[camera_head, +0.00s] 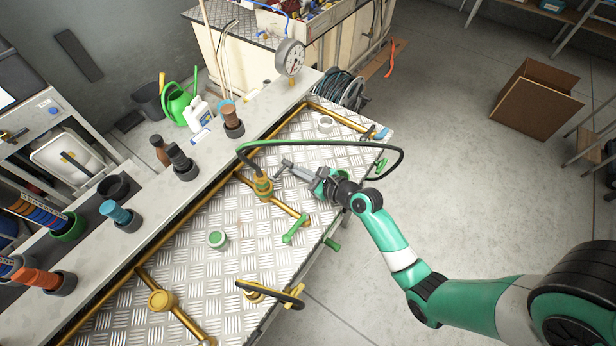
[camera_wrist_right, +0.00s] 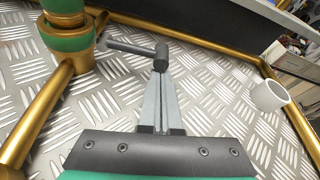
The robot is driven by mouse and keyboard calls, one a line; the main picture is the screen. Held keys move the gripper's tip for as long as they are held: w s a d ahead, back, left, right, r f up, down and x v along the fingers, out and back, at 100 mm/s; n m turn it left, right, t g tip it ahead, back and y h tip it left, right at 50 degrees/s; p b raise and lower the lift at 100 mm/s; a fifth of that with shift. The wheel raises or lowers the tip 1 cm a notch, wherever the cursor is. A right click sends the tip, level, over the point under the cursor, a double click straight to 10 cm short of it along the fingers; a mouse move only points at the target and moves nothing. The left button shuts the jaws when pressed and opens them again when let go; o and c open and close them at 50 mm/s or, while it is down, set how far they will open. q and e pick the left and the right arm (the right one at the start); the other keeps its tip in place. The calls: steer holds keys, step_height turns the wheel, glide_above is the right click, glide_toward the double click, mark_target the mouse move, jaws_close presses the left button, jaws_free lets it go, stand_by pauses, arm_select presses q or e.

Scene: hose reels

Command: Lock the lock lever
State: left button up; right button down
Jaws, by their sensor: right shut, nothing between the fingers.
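A brass coupling with a green band (camera_head: 263,187) stands upright on the metal bench, with a black hose at its top. It also shows at the upper left of the right wrist view (camera_wrist_right: 68,40). A dark grey lever (camera_wrist_right: 130,48) sticks out sideways from beside the coupling and ends in a thick rounded knob. My right gripper (camera_head: 287,164) is beside the coupling, its fingers shut and empty. In the right wrist view the fingertips (camera_wrist_right: 160,76) are right at the lever's knob; I cannot tell whether they touch. My left gripper is not in view.
The black hose (camera_head: 330,143) arches over my right gripper. A white ring (camera_head: 325,124) lies farther back on the bench. Brass pipes and green handles (camera_head: 296,229) surround the work area. A pressure gauge (camera_head: 290,57) stands at the back.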

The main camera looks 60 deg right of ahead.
steer(key=shift+w+f, duration=0.1)
steer(key=shift+w, duration=0.15)
